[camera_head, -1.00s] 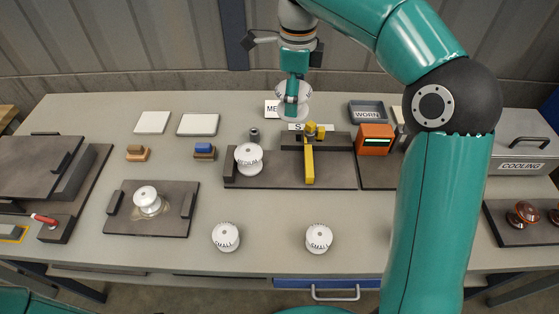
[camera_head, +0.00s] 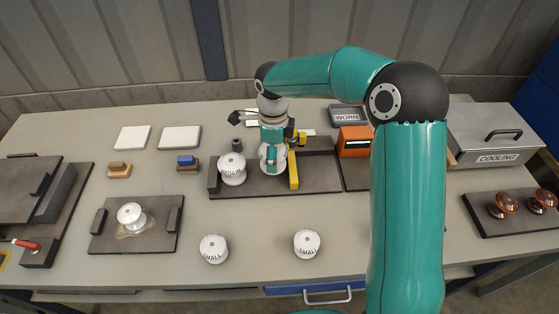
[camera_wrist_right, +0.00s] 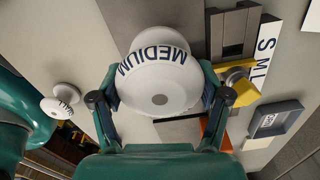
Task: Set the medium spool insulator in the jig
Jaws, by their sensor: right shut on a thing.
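My right gripper (camera_head: 272,160) is shut on a white medium spool insulator (camera_wrist_right: 160,78), whose MEDIUM lettering shows in the right wrist view. In the head view the gripper largely hides this insulator. It is over the dark jig plate (camera_head: 252,187), between a standing white spool and the yellow bar (camera_head: 293,172) of the jig. I cannot tell whether it touches the plate. The standing spool (camera_head: 232,170) is also lettered MEDIUM and sits at the plate's left end. My left gripper is not in view.
Two small spools (camera_head: 213,249) (camera_head: 307,243) stand at the table's front. Another white spool (camera_head: 131,216) sits on a dark plate at left. An orange box (camera_head: 354,141) stands right of the jig, with the WORN tray (camera_head: 347,114) behind. Bare table lies between the jig and the small spools.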

